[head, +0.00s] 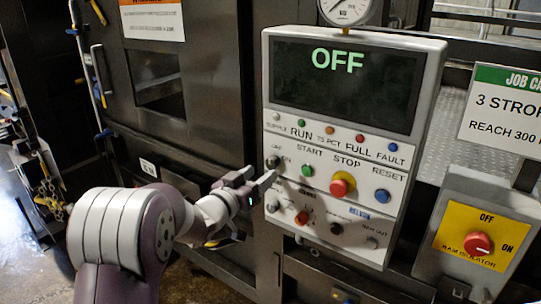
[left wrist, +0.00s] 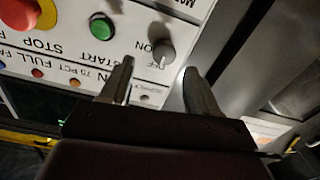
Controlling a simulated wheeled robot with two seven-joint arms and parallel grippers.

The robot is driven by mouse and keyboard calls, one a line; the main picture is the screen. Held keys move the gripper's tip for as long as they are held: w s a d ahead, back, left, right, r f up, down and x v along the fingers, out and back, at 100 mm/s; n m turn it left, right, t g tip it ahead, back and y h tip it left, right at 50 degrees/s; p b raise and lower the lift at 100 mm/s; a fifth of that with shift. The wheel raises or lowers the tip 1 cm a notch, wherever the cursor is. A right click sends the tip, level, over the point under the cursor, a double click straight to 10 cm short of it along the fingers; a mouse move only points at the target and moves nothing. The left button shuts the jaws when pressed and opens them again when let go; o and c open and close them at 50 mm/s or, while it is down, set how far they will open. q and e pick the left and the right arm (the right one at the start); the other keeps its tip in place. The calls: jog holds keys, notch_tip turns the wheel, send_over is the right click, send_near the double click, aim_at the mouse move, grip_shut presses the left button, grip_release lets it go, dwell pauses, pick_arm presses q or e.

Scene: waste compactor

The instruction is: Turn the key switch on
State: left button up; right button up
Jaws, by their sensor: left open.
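The key switch is a dark round knob (head: 272,162) at the left edge of the control panel (head: 452,45). In the left wrist view the knob (left wrist: 163,51) sits just beyond the fingertips, between their lines, with ON and OFF lettering beside it. Which way it points is hard to tell. The display (head: 345,85) reads OFF in green. My left gripper (head: 260,176) is open and empty in front of the panel, slightly below the knob. In the left wrist view its two fingers (left wrist: 159,68) stand apart, with no clear contact. My right gripper is not in view.
A green START button (head: 307,171), a red STOP button (head: 342,184) and a blue RESET button (head: 382,196) sit right of the knob. A yellow isolator box with a red rotary switch (head: 479,243) stands at the right. A gauge (head: 345,10) tops the panel.

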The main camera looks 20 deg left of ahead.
aim_at(270, 165)
pick_arm(q)
jog(key=x, duration=0.1)
jog(key=p+x, duration=0.1)
jog(key=x, duration=0.2)
jog(key=shift+w+a+p, duration=0.3)
jog(key=shift+w+p, duration=0.05)
jog(key=shift+w, duration=0.4)
jog(key=shift+w+d, duration=0.1)
jog(key=shift+d, duration=0.3)
jog(key=shift+a, duration=0.1)
jog(key=c, duration=1)
jog(key=shift+f+b, duration=0.15)
jog(key=shift+b, duration=0.3)
jog(key=shift+c, duration=0.2)
jog(key=m+b, duration=0.8)
jog(key=b, duration=0.2)
jog(key=shift+f+b, duration=0.15)
jog(key=shift+b, duration=0.25)
jog(key=shift+r+m+b, duration=0.2)
jog(key=shift+m+b, duration=1.35)
jog(key=shift+m, duration=0.45)
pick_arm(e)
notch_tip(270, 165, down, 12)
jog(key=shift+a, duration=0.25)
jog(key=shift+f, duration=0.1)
